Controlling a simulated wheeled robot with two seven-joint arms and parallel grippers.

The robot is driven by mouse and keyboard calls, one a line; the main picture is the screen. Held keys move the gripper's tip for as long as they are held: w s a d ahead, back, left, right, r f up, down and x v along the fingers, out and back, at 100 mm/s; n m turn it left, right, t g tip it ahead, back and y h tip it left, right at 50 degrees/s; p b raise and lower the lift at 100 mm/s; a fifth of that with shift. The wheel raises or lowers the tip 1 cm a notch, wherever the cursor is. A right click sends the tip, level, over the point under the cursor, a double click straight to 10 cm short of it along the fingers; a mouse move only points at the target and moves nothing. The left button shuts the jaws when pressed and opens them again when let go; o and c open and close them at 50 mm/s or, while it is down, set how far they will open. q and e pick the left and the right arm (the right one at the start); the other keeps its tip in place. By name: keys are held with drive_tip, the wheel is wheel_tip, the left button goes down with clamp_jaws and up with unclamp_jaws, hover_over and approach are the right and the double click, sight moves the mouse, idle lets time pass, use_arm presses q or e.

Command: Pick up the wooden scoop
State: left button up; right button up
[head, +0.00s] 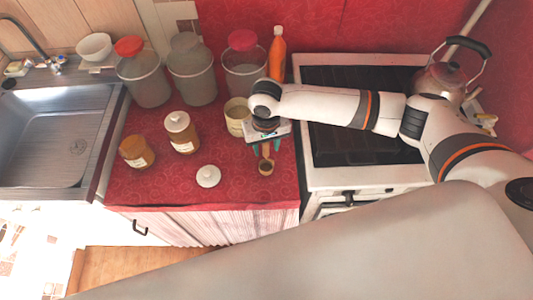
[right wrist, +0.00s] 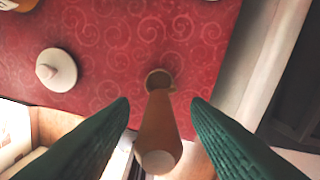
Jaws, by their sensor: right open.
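The wooden scoop (head: 266,166) lies on the red oilcloth counter near its front right corner. In the right wrist view the scoop (right wrist: 158,128) has its brown handle toward the camera and its small round bowl farther off. My right gripper (head: 264,149) is over the handle end, pointing down. In the right wrist view its two green fingers (right wrist: 160,103) are open, one on each side of the handle, with a gap on both sides. Whether the fingers are level with the handle is hard to tell. My left gripper is not in view.
A white lid (head: 208,176) lies left of the scoop. Two jars, one white-lidded (head: 181,132) and one amber (head: 136,152), stand farther left. A cream canister (head: 237,116) stands close behind my right gripper. The stove (head: 310,178) borders the counter on the right.

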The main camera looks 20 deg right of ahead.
drive_tip(key=shift+f, duration=0.1)
drive_tip(key=shift+c, duration=0.3)
clamp_jaws()
